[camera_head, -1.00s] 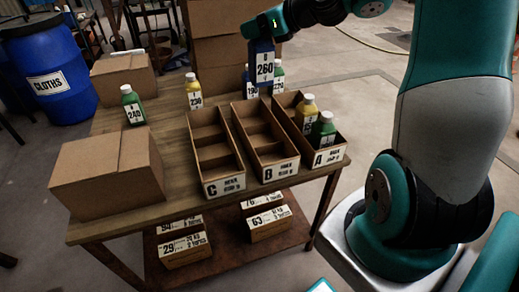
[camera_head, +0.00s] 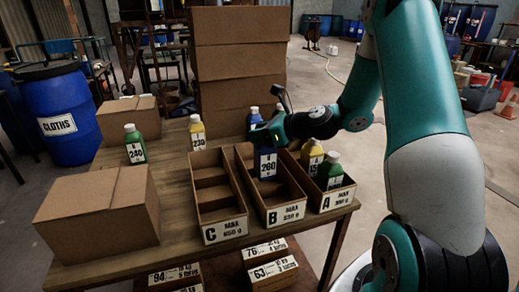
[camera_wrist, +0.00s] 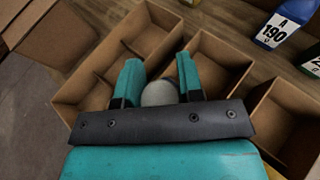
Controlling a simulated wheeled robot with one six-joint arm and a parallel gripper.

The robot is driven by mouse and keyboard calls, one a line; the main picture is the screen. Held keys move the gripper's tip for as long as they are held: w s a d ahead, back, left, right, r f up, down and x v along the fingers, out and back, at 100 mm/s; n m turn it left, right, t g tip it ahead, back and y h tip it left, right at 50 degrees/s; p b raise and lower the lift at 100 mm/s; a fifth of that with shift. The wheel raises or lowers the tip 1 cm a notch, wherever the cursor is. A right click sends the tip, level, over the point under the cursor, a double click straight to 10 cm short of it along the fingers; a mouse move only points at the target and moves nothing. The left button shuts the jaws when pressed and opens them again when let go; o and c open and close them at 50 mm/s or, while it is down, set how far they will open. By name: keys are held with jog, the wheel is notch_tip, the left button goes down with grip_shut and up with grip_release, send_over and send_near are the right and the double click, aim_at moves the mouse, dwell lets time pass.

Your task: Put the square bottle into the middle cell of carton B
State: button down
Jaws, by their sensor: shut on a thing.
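The square bottle is blue with a white label reading 260 (camera_head: 268,164) and hangs upright from my gripper (camera_head: 272,138). In the wrist view, my gripper (camera_wrist: 160,86) has both teal fingers shut around its pale round cap (camera_wrist: 160,93). In the head view, the bottle overlaps the back-to-middle part of carton B (camera_head: 286,214). I cannot tell how far its base is inside or which cell is under it. Carton B (camera_wrist: 243,58) also shows in the wrist view, partly hidden by my gripper.
Carton C (camera_head: 225,230) stands to the left, with empty cells. Carton A (camera_head: 338,200) on the right holds a yellow bottle (camera_head: 311,157) and a green bottle (camera_head: 330,171). Another blue bottle (camera_wrist: 276,29) stands behind. A closed box (camera_head: 97,210) occupies the table's left.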

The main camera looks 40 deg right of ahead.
aim_at(259, 146)
notch_tip(259, 146, down, 4)
jog(key=shift+f+b, duration=0.1)
jog(key=shift+b, duration=0.35)
jog(key=c, duration=0.8)
grip_release()
jog(key=shift+o, duration=0.2)
